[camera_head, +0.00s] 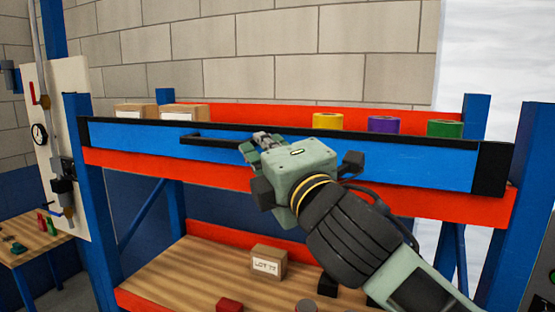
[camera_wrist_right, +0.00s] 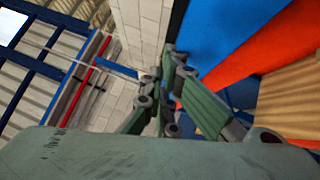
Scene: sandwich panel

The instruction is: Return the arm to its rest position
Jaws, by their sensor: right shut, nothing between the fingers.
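My right arm comes in from the lower right in the head view. Its gripper (camera_head: 262,142) is in front of the blue drawer front (camera_head: 130,140), close to the black handle bar (camera_head: 225,143). I cannot tell whether it touches the handle. The right wrist view shows the green fingers (camera_wrist_right: 165,95) shut, with nothing between them. The gripper body hides part of the drawer front and handle. My left gripper is in neither view.
A labelled box (camera_head: 268,262) and a red block (camera_head: 229,305) are on the lower wooden shelf (camera_head: 190,270). Blue posts (camera_head: 92,200) flank the rack.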

